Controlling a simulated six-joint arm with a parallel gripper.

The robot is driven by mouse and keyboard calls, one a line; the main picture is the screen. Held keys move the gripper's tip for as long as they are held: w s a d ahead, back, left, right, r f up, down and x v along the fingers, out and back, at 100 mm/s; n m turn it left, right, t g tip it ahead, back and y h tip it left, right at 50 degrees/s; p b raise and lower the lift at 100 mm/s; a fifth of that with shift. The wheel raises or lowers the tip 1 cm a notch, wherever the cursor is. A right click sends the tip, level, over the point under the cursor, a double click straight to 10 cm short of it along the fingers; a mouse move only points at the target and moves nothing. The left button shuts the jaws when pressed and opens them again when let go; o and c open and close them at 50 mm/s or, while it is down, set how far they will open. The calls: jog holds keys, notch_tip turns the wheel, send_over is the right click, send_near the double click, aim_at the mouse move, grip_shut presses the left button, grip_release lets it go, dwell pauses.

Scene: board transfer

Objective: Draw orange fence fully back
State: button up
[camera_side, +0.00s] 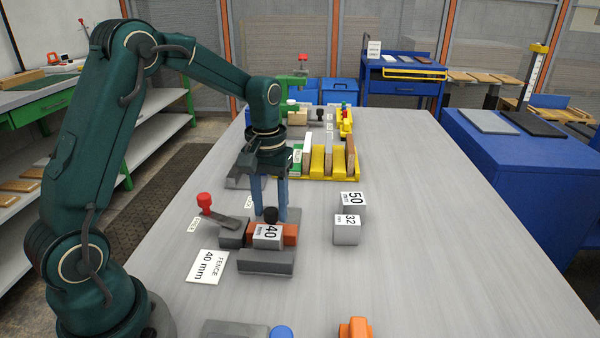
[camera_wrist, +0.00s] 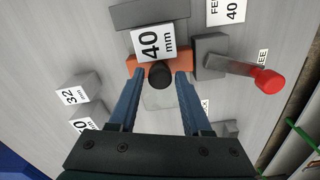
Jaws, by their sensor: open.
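The orange fence (camera_side: 290,234) is low on the table, behind a metal block marked 40 mm (camera_side: 267,237). It also shows in the wrist view (camera_wrist: 184,67). A round black knob (camera_side: 270,214) is on the fence's near-gripper side. In the wrist view the knob (camera_wrist: 160,75) lies between the fingertips. My gripper (camera_side: 269,212) is open, its blue fingers pointing down on either side of the knob. The wrist view shows gaps between the knob and both fingers (camera_wrist: 158,76). A grey bar (camera_side: 266,262) lies on the other side of the 40 block.
A lever with a red knob (camera_side: 205,199) stands left of the fence. A card reading FENCE 40 mm (camera_side: 208,267) lies nearby. Blocks marked 50 (camera_side: 353,203) and 32 (camera_side: 346,230) stand to the right. A yellow rack (camera_side: 320,178) holds boards behind. The right side of the table is clear.

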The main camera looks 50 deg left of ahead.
grip_shut()
dwell(1.5)
